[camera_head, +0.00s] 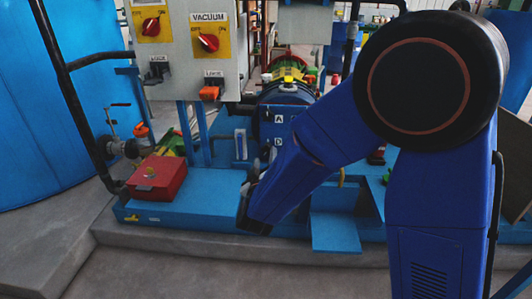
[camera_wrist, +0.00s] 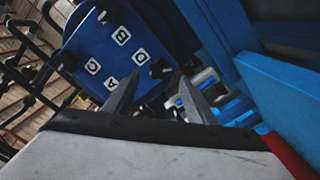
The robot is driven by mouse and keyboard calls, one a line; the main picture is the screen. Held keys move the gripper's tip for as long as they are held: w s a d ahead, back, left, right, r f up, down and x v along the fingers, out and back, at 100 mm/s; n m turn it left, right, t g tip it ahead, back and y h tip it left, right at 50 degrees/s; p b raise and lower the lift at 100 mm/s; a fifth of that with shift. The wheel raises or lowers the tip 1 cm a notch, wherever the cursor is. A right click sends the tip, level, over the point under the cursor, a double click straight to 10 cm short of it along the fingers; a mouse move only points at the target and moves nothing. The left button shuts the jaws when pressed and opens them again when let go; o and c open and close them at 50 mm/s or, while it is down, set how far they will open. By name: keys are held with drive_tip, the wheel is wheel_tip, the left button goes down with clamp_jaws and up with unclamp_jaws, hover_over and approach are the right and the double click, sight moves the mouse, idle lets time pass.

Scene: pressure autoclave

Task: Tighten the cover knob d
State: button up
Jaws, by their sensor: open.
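The blue round cover (camera_wrist: 115,70) fills the upper middle of the wrist view and carries several white letter labels. The D label (camera_wrist: 141,57) is at its right edge. A dark knob (camera_wrist: 160,68) sits beside that label. My gripper (camera_wrist: 159,78) is open, its two grey pointed fingers on either side of the knob in this view. I cannot tell if they touch it. In the head view the cover (camera_head: 268,128) shows labels A and D (camera_head: 278,141). My gripper there (camera_head: 248,205) is low in front of the blue base, and my arm hides part of the cover.
A grey control panel (camera_head: 230,50) with red switches hangs at upper left. A red box (camera_head: 157,178) stands on the blue base (camera_head: 200,208). A large blue tank (camera_head: 60,110) is at left. In the wrist view a blue beam (camera_wrist: 285,95) runs close on the right.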

sight(266, 149)
drive_tip(key=shift+w+d, duration=0.1)
drive_tip(key=shift+w, duration=2.2)
drive_tip(key=c, duration=1)
